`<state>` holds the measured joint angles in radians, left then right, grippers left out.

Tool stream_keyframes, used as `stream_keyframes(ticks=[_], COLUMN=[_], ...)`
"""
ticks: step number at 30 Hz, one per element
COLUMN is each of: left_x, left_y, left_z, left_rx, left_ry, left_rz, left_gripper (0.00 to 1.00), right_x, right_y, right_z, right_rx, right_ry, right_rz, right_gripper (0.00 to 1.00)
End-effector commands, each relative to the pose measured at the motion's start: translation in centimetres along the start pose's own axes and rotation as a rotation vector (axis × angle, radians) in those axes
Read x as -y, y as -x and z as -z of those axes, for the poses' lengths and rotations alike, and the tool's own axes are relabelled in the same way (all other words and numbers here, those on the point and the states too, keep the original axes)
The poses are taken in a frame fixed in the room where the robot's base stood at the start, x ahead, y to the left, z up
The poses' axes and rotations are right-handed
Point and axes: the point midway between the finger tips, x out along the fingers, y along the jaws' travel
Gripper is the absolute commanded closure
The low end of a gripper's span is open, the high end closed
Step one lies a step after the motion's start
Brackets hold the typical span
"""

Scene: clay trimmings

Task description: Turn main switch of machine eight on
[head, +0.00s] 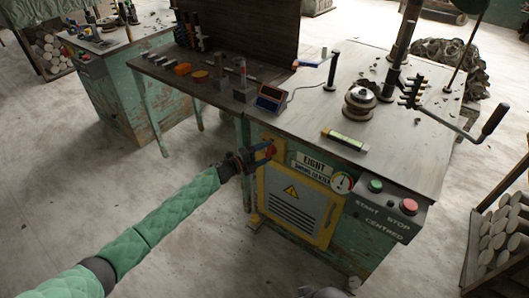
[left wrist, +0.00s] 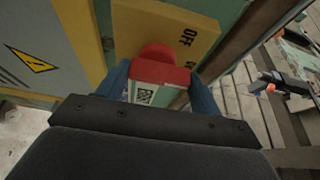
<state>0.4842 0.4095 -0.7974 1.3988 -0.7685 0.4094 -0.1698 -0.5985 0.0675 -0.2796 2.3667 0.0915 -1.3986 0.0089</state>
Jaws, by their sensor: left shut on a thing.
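The machine labelled EIGHT (head: 314,162) is a worn green cabinet with a yellow-framed door. Its main switch is a red handle (left wrist: 157,55) on a yellow plate (left wrist: 200,22), at the cabinet's upper left corner. The plate reads OFF; a second word is partly hidden. My left gripper (head: 264,152) is at this switch, and its blue fingers are closed on either side of the red handle in the left wrist view (left wrist: 160,80). A pale block with a square code mark shows between the fingers. The handle's exact angle is hard to tell.
Right of the switch are a round gauge (head: 341,182), a green START button (head: 375,186) and a red STOP button (head: 409,206). A crank handle (head: 495,118) sticks out at the right. A dark workbench (head: 165,74) stands left. Open floor lies in front.

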Motion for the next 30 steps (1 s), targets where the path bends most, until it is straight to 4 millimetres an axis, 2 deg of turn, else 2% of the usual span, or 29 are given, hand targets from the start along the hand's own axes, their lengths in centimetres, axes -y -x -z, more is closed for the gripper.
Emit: stream_keyframes(ticks=[7, 18, 19, 22, 30], left_x=[-0.17, -0.23, -0.23, -0.19, -0.09], left_y=[0.02, 0.01, 0.01, 0.0, 0.01], left_z=[0.15, 0.18, 0.18, 0.15, 0.09], left_rx=[-0.001, -0.002, -0.002, -0.001, -0.001], left_ry=[-0.036, -0.039, -0.039, -0.039, -0.039], left_rz=[-0.017, -0.019, -0.019, -0.018, -0.017], left_gripper=[0.57, 0.57, 0.33, 0.13, 0.13], right_x=[0.11, 0.14, 0.13, 0.11, 0.03], right_y=[0.74, 0.32, 0.29, 0.24, 0.33], right_z=[0.05, -0.7, -0.69, -0.59, -0.07], right_rx=[0.002, 0.017, 0.017, 0.015, 0.007], right_ry=[-0.002, -0.005, -0.005, -0.004, -0.002], right_rz=[-0.001, 0.0, 0.0, 0.0, -0.002], right_gripper=[0.64, 0.64, 0.64, 0.64, 0.64])
